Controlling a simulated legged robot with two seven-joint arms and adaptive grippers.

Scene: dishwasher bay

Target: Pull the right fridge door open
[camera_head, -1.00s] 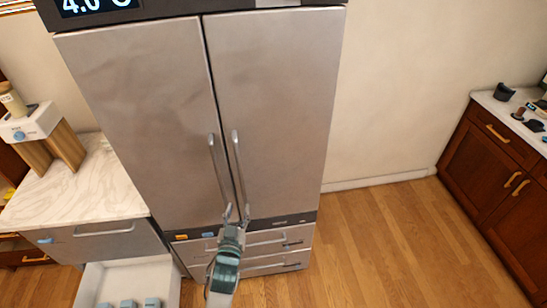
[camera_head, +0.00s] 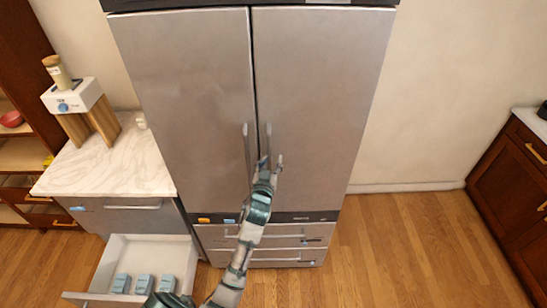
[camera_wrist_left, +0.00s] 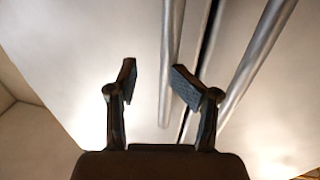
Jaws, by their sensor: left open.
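The right fridge door (camera_head: 325,90) is shut, flush beside the left fridge door (camera_head: 185,80). The right door's long handle (camera_head: 268,132) stands near the middle seam, its lower part hidden by my gripper. My left gripper (camera_head: 270,163) is open and empty in front of the lower handles. I see no contact with either handle. My right gripper is out of view.
An open white drawer (camera_head: 120,250) with several blue-grey blocks juts out at the lower left. A marble counter (camera_head: 105,170) stands left of the fridge. Freezer drawers (camera_head: 290,232) are shut below the doors. The wooden floor (camera_head: 400,250) at right is clear.

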